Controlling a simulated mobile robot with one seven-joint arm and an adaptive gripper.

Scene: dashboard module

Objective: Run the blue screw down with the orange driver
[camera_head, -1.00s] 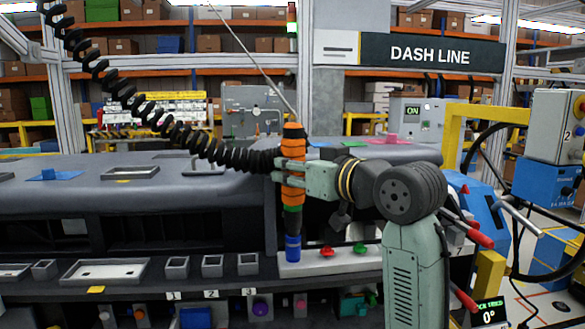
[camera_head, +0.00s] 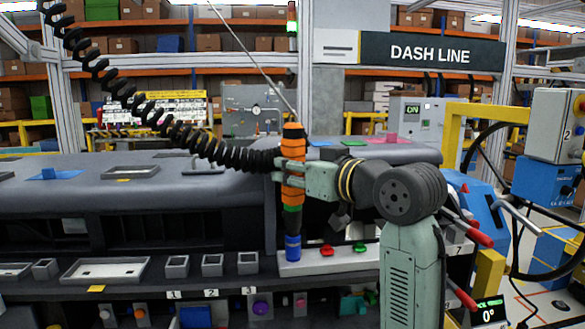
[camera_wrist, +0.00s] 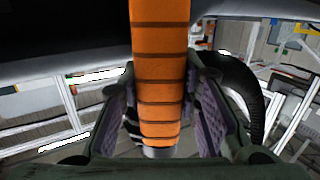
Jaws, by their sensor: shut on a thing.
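The orange driver (camera_head: 293,190) stands nearly upright, with a dark lower shaft and a green ring. My gripper (camera_head: 292,176) is shut around its orange body. In the wrist view the ribbed orange driver (camera_wrist: 160,75) sits between the two finger pads of my gripper (camera_wrist: 161,112). A blue piece (camera_head: 292,247) shows directly below the driver's shaft, at the left end of the pale strip (camera_head: 312,265). I cannot tell whether it is the blue screw or a driver part, or whether tip and screw touch.
A red knob-like piece (camera_head: 327,251) and a green one (camera_head: 360,248) stand on the strip right of the driver. A coiled black cable (camera_head: 180,133) runs to the driver from upper left. The grey dashboard (camera_head: 90,205) lies behind.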

